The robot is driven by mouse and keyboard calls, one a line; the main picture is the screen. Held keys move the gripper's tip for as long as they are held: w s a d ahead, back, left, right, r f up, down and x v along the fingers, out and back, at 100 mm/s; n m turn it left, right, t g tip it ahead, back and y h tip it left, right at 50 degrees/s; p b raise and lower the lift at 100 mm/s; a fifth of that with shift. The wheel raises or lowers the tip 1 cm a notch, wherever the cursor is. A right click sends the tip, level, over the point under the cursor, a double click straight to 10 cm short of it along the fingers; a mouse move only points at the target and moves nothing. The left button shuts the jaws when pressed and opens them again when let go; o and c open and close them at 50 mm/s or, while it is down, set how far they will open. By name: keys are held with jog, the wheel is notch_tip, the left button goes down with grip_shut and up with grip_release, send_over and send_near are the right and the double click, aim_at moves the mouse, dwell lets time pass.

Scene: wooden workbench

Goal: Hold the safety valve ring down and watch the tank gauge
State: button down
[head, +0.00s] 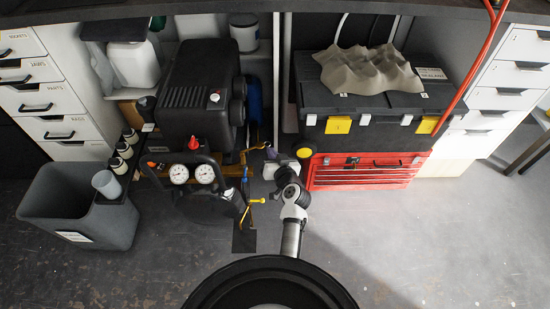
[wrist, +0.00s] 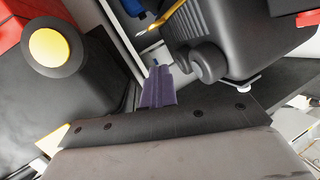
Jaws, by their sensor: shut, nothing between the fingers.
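A black air compressor (head: 200,88) stands under the bench. Two round white gauges (head: 178,174) and (head: 204,173) sit on its front panel below a red knob (head: 194,143). Which one is the tank gauge and their readings are too small to tell. My gripper (head: 271,153) is right of the compressor, near a thin brass-coloured part (head: 257,147). In the wrist view my gripper (wrist: 156,72) is shut with nothing between its dark purple fingers. A brass-coloured rod (wrist: 168,17) lies beyond the fingertips. I cannot make out the safety valve ring in either view.
A yellow-handled part (head: 257,201) stands low beside the gauges. A red toolbox (head: 365,171) under a black case (head: 365,112) is on the right. A grey bin (head: 75,210) stands at left. The floor at front right is clear.

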jog(key=shift+v, duration=1.2)
dwell(0.5)
